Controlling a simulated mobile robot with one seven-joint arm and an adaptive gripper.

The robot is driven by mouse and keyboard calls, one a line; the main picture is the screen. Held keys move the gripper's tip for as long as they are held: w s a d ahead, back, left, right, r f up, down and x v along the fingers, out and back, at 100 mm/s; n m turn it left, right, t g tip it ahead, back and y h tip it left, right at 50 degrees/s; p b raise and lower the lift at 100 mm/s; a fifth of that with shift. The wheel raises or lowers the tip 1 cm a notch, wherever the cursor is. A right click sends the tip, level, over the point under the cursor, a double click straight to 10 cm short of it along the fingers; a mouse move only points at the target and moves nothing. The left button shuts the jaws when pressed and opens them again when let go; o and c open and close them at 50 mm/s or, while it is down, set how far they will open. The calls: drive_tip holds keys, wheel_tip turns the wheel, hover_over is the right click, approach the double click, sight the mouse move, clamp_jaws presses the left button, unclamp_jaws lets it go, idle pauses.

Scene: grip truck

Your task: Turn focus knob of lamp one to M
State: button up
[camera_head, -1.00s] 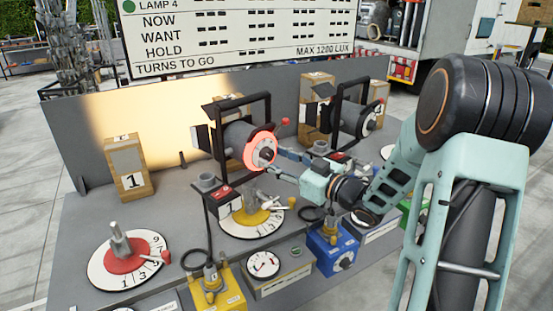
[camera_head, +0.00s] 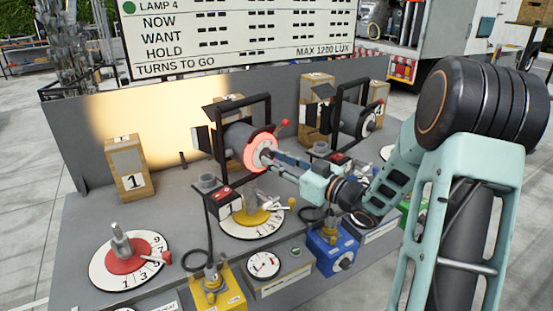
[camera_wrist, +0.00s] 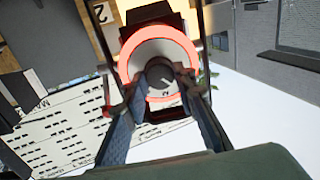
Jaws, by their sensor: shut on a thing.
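The lamp (camera_head: 235,135) with the glowing red ring stands at the middle of the bench, its rear dial facing my arm. Its dark round focus knob (camera_wrist: 160,77) sits at the centre of a pale dial (camera_wrist: 149,54) inside the red ring. A light pointer line shows on the knob, pointing down and right in the wrist view. A small dark mark below the knob is too small to read surely. My gripper (camera_head: 273,156) reaches in from the right. In the wrist view its two fingers (camera_wrist: 162,92) close on the knob from both sides; their tips partly cover the dial.
A second lamp (camera_head: 350,118) with a black yoke stands to the right. A yellow turntable (camera_head: 250,218) and a red one (camera_head: 128,250) lie in front. Wooden blocks (camera_head: 130,183), a scoreboard (camera_head: 240,30) and the backboard stand behind. Red switch boxes sit near my gripper.

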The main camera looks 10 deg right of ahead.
drive_tip(key=m+p, duration=0.3)
drive_tip(key=m, duration=0.1)
drive_tip(key=shift+m, duration=0.4)
drive_tip(key=shift+m+p, duration=1.15)
drive_tip(key=shift+m, duration=0.35)
drive_tip(key=shift+f, duration=0.1)
drive_tip(key=o, duration=1.2)
drive_tip(key=shift+c, duration=0.2)
drive_tip(key=v, duration=1.2)
drive_tip(key=shift+f, duration=0.2)
drive_tip(key=shift+a, duration=0.15)
